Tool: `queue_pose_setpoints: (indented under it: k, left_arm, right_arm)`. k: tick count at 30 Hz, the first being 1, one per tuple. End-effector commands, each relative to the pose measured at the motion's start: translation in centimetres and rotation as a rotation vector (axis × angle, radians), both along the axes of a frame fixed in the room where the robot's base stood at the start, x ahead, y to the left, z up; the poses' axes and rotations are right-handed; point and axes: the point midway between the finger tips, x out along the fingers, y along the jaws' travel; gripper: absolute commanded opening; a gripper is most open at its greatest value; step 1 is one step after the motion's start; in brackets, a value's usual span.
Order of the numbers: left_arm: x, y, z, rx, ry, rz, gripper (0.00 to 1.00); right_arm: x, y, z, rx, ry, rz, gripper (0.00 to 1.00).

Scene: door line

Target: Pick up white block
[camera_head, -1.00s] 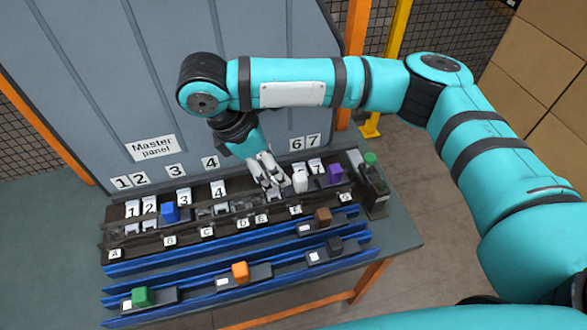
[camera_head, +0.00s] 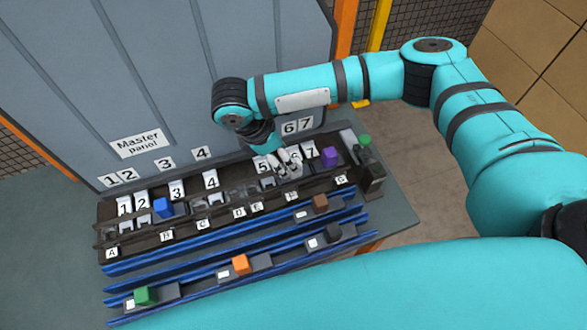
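My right gripper (camera_head: 288,166) is low over the panel on the table, between the number 5 and number 7 tags. Its grey fingers are at the place of the white block (camera_head: 296,168), which is mostly hidden and hard to tell apart from them. I cannot tell whether the fingers are open or closed on it. The block appears to be still at panel height. My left gripper is not in view.
A purple block (camera_head: 330,157) stands just right of my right gripper. A blue block (camera_head: 162,207) stands at the left. Blue rails in front carry green (camera_head: 145,295), orange (camera_head: 240,264), brown (camera_head: 320,202) and dark (camera_head: 332,233) blocks. A green-topped device (camera_head: 369,165) is at the right end.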

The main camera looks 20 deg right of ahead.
Motion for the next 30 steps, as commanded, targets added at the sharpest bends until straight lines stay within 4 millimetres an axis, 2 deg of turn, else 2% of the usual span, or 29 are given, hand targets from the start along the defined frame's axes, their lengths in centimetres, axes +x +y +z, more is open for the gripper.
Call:
queue_pose_setpoints:
  k: [3,6,10,15,23,30]
  left_arm:
    - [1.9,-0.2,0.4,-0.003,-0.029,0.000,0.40]
    - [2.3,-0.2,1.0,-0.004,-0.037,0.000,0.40]
    - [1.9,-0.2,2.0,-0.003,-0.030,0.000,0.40]
    - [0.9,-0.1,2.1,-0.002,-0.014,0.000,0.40]
    - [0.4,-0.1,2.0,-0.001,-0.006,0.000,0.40]
    - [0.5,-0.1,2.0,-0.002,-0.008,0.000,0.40]
  right_arm:
    - [0.0,-0.3,-0.5,-0.001,0.002,0.000,0.58]
    - [0.0,-0.8,-1.3,-0.003,0.003,0.000,0.58]
    - [0.1,-1.8,-3.0,-0.003,0.003,0.000,0.58]
    - [0.1,-2.4,-4.9,-0.002,0.001,0.001,0.58]
    - [0.1,-2.4,-5.2,0.000,0.000,0.001,0.58]
    - [0.1,-2.4,-5.2,-0.001,0.001,0.002,0.26]
